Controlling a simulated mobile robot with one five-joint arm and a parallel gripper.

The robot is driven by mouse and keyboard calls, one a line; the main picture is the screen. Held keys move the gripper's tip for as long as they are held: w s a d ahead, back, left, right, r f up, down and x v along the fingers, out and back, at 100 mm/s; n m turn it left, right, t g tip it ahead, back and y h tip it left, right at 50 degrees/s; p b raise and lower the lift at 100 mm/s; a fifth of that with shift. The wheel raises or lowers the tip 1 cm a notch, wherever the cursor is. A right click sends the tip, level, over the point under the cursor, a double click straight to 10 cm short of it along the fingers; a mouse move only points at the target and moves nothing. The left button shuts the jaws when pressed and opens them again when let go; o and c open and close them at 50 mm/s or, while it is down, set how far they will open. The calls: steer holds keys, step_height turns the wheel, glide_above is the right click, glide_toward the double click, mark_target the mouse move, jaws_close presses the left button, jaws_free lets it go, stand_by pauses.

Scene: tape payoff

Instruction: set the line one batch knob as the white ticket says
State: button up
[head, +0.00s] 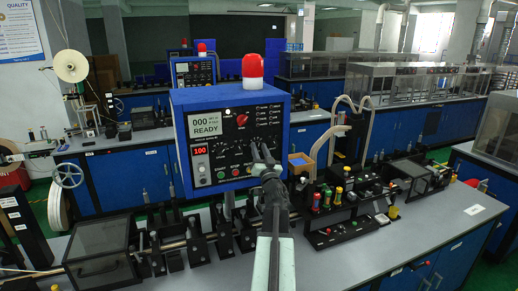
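A blue control box (262,103) with a red beacon (253,68) stands on the near bench. A red knob (242,119) and small dark knobs sit on the face; I cannot tell which is the batch knob. My gripper (261,151) is in front of the face's lower right part, its two dark fingers slightly apart, and looks empty. It hides part of the panel. A small white card (474,209) lies on the bench at right; no writing on it is readable.
Shafts and rollers (200,245) run along the bench below the box. A similar box (194,70) with a red beacon stands farther back. The right bench top (400,250) is mostly clear.

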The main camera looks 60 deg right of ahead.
jaws_close()
stand_by(0.5)
